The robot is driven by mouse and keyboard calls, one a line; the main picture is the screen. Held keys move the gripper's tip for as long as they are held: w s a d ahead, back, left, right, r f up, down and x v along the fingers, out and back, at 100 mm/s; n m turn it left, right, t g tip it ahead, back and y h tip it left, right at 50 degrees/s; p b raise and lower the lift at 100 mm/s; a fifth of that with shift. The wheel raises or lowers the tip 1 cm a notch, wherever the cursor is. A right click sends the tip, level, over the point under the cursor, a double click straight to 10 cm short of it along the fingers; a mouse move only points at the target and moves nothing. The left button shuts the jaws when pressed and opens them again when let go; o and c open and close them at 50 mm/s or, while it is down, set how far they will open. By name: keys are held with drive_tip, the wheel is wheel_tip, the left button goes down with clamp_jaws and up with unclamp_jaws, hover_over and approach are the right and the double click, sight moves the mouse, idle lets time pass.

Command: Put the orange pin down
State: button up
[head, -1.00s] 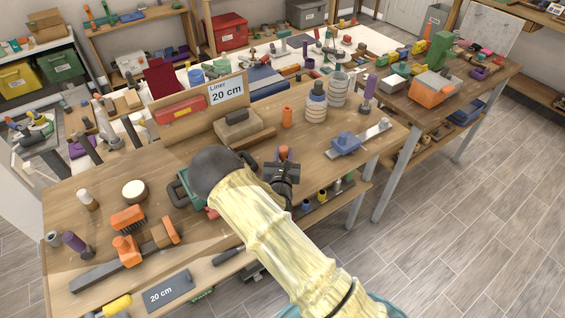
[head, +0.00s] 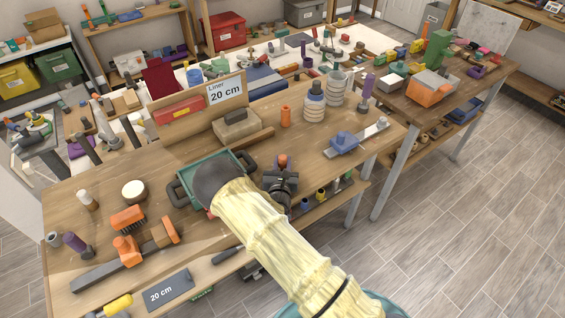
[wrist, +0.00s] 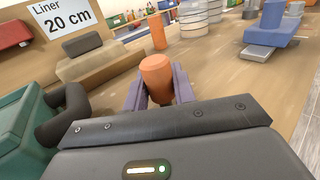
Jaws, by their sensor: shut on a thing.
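My gripper (head: 281,169) is shut on an orange pin (wrist: 157,76), which is upright between its purple fingers in the wrist view. In the head view only the top of this pin (head: 282,160) shows, over the front right part of the wooden table (head: 318,171). The pin's lower end is hidden by my gripper, so I cannot tell whether it touches the table. A second orange pin (head: 286,116) stands upright on the table farther back, and it also shows beyond the held one in the wrist view (wrist: 158,31).
A green tray (head: 180,193) with dark handles is left of my gripper. A block with a grey top (head: 237,124) stands behind, stacked pale rings (head: 315,108) stand back right, and a blue piece on a metal plate (head: 344,141) lies right. Bare tabletop surrounds the second pin.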

drive_tip(key=shift+s+f, duration=0.3)
drive_tip(key=shift+f, duration=0.4)
drive_tip(key=o, duration=1)
drive_tip(key=shift+f+b, duration=0.1)
drive_tip(key=shift+b, duration=0.2)
drive_tip(key=shift+w+r+p, duration=0.1)
drive_tip(key=shift+r+p, duration=0.3)
drive_tip(key=shift+r, duration=0.15)
drive_tip(key=s+b, duration=0.1)
drive_tip(key=s, duration=0.2)
drive_tip(key=s+b, duration=0.1)
drive_tip(key=s, duration=0.3)
drive_tip(key=s+a+b, duration=0.1)
drive_tip(key=s, duration=0.2)
drive_tip(key=shift+s+r+b, duration=0.15)
drive_tip(key=shift+s+b, duration=0.15)
drive_tip(key=shift+s, duration=0.1)
drive_tip(key=shift+s+r, duration=0.15)
drive_tip(key=shift+s, duration=0.25)
